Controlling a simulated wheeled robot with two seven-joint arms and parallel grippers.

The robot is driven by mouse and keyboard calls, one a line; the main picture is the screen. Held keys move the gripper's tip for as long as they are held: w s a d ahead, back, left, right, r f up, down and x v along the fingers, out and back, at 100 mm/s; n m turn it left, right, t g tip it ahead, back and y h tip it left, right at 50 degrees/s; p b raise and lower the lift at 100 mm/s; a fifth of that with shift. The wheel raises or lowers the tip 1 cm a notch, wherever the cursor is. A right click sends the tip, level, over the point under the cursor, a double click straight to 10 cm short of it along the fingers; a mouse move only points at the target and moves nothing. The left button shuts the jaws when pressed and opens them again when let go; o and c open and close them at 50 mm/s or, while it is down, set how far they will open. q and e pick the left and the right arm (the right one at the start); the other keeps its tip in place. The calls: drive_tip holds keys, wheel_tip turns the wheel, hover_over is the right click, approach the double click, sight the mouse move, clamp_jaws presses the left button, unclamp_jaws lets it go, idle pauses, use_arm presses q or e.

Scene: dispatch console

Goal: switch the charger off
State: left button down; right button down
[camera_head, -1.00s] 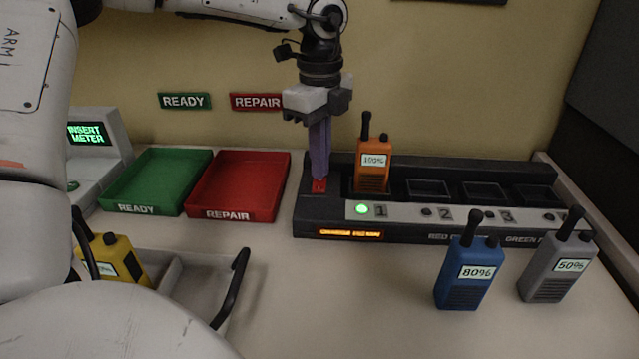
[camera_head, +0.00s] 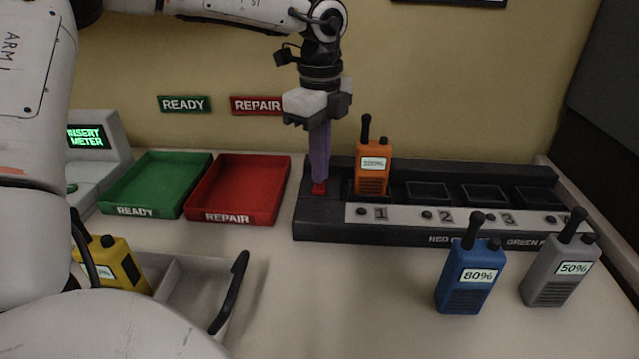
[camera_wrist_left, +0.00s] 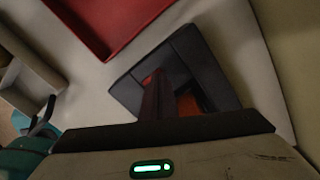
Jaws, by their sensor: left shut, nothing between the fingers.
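The charger (camera_head: 325,222) is a long dark dock with a light strip numbered 1, 2, 3 and on. Its red switch (camera_head: 319,189) is at the left end. My left gripper (camera_head: 319,182) points straight down with shut, empty fingers, its tips at the switch and partly hiding it. The lamp by slot 1 (camera_head: 361,212) is dark, and no lit text shows on the front. An orange radio (camera_head: 373,178) reading 100% stands in slot 1. The left wrist view shows the shut fingers (camera_wrist_left: 160,95) over the charger's dark end (camera_wrist_left: 205,65), with red beside them. My right gripper is not in view.
A blue radio (camera_head: 470,277) reading 80% and a grey radio (camera_head: 561,268) reading 50% stand in front of the charger. A green tray (camera_head: 160,183) and a red tray (camera_head: 238,188) lie to its left. A yellow radio (camera_head: 122,262) is at a grey tray (camera_head: 195,283) at front left.

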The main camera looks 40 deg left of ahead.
use_arm(q)
wheel_tip(320, 180, up, 6)
drive_tip(key=p, duration=0.3)
drive_tip(key=shift+r, duration=0.15)
idle(0.6)
